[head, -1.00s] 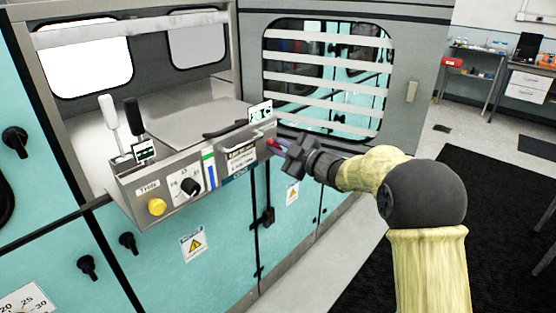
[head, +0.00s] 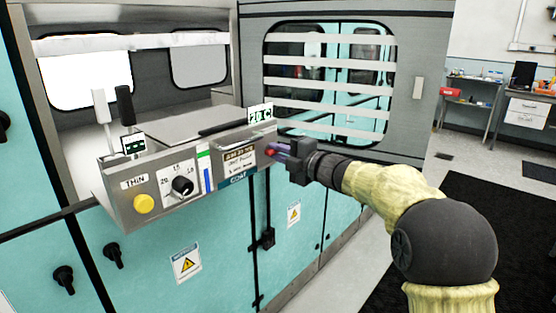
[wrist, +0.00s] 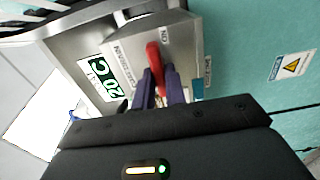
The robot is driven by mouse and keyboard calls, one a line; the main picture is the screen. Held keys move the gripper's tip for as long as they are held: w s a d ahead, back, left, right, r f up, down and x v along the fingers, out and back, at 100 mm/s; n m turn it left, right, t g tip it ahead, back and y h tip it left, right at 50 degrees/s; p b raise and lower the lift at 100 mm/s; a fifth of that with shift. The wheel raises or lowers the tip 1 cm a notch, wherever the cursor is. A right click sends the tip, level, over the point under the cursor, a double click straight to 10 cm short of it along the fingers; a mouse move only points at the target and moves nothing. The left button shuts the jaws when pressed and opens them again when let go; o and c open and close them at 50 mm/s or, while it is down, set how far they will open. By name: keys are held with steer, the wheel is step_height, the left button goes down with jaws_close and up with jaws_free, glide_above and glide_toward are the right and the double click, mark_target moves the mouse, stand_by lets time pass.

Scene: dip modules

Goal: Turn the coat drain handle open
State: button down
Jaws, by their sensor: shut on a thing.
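The coat drain handle is a red lever (wrist: 154,62) on the end face of the steel control box (wrist: 190,35) in the wrist view. My gripper (wrist: 161,78) has its two dark purple fingers closed around the lever, one on each side. In the head view my gripper (head: 279,151) reaches the right end of the box from the right, and only a bit of red shows between the fingers. The lever's pivot is not clear.
The box front carries a yellow button (head: 144,204), a black knob (head: 182,186) and a COAT label (head: 238,180). A "20 C" display (head: 261,113) stands on top. Teal cabinet doors with black latches (head: 267,238) lie below. A slatted window door (head: 328,80) stands behind my gripper.

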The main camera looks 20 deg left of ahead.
steer(key=shift+f, duration=0.1)
stand_by(0.4)
steer(key=c, duration=1.4)
jaws_free()
steer(key=shift+c, duration=0.2)
steer(key=shift+d, duration=0.15)
steer(key=b+v, duration=0.1)
steer(key=v, duration=1.6)
steer(key=shift+d, duration=0.1)
